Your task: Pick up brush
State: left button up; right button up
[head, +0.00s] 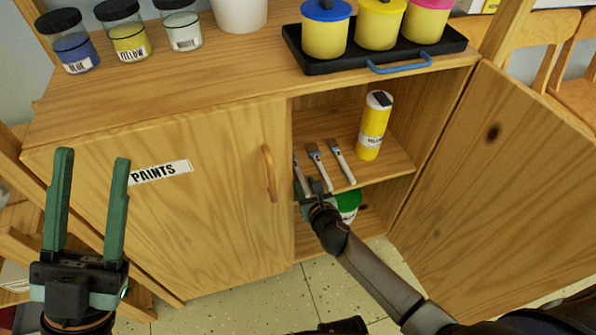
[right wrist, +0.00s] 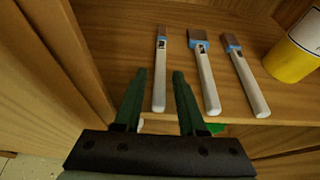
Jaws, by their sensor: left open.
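Three brushes with white handles and blue bands lie side by side on the cabinet's upper shelf: a left brush (right wrist: 160,88), a middle brush (right wrist: 207,85) and a right brush (right wrist: 246,84). In the head view the middle brush (head: 319,165) and right brush (head: 341,161) show clearly; the left one is partly hidden. My right gripper (right wrist: 159,73) is open at the shelf's front edge. Its green fingers lie on either side of the left brush's handle in the right wrist view, with visible gaps. My left gripper (head: 92,157) is open and empty, in front of the closed door.
A yellow bottle (head: 373,126) stands right of the brushes. A green-lidded container (head: 348,204) is on the lower shelf, partly hidden by my arm. The left door (head: 200,220) is closed; the right door (head: 490,180) is open. Jars and a black tray (head: 440,46) with pots stand on top.

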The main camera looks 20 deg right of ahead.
grip_shut()
dwell(0.5)
